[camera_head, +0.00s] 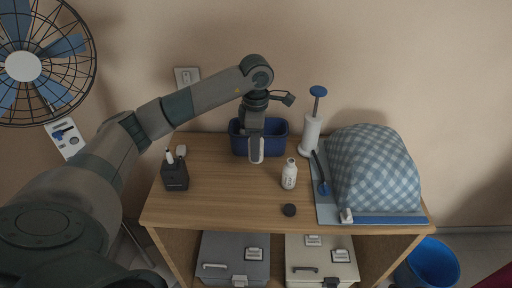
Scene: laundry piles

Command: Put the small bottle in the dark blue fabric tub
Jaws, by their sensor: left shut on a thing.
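My left gripper (257,138) points down at the front of the dark blue fabric tub (277,141), which stands at the back of the table. The gripper is shut on a small whitish thing (257,153), mostly hidden by the fingers. I cannot tell for sure whether it is a bottle, nor whether it is over the tub or just in front. A small white bottle (289,174) with a label stands upright on the table, right of the gripper and apart from it. My right gripper is not in view.
A dark holder (175,173) stands at the table's left. A white roll stand with a blue top (311,133) and a checked cloth-covered mound (372,170) are at the right. A dark round lid (289,210) lies near the front. The left front table is clear.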

